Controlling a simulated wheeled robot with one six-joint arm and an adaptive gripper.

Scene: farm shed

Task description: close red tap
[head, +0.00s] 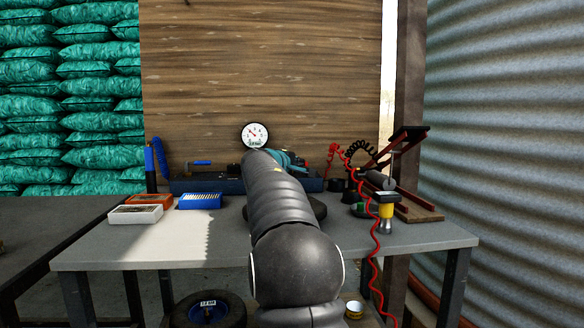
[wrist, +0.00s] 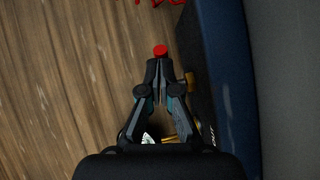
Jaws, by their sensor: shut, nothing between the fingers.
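The red tap handle (wrist: 160,50) shows in the wrist view as a small red end right at my fingertips; I cannot tell whether they touch it. My gripper (wrist: 159,65) is shut and empty, its two fingers together. A brass fitting (wrist: 189,79) sits just right of the fingers, beside the dark blue block (wrist: 220,70). In the head view the long dark blue block (head: 224,185) lies at the back of the table, with a blue-handled tap (head: 201,162) at its left. My arm covers the block's middle, and the gripper and red handle are hard to make out there.
A dial gauge (head: 255,135) stands above the block. A red coiled hose (head: 354,180) hangs at the right, near a red-handled tool (head: 395,150) and a yellow-black item (head: 386,212). Boxes, including a blue one (head: 200,201), stand at the left. The table's (head: 110,252) front left is clear.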

